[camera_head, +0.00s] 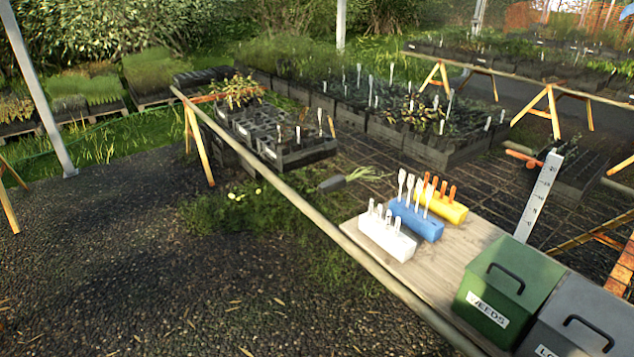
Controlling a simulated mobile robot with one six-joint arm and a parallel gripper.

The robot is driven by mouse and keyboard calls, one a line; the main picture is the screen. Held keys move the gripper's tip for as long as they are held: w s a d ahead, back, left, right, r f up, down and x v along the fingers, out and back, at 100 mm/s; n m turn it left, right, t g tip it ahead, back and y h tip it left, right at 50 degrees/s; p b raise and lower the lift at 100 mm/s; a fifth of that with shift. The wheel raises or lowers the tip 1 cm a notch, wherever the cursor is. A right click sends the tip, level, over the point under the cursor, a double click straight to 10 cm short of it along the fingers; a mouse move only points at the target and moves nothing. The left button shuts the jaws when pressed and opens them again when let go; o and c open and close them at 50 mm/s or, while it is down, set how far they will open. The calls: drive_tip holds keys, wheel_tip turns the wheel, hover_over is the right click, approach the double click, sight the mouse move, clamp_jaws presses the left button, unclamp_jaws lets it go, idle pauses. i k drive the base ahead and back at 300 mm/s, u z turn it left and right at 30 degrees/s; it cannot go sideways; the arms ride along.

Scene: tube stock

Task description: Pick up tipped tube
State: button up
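A dark grey tube (331,185) lies on its side near the middle of the view, just beyond the long pale rail. Green leafy growth (364,174) spreads from its right end. I cannot tell exactly which surface it rests on. My gripper is not in view, so its distance from the tube and its state do not show.
The rail (290,192) runs diagonally in front of the tube. Black pot trays (296,153) stand behind it to the left. White, blue and yellow blocks (388,237) holding labels stand on a board at right, near a green WEEDS box (506,290) and grey box (585,320).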

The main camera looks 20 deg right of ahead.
sight(338, 182)
drive_tip(key=u, duration=0.7)
drive_tip(key=i, duration=1.5)
drive_tip(key=u, duration=0.15)
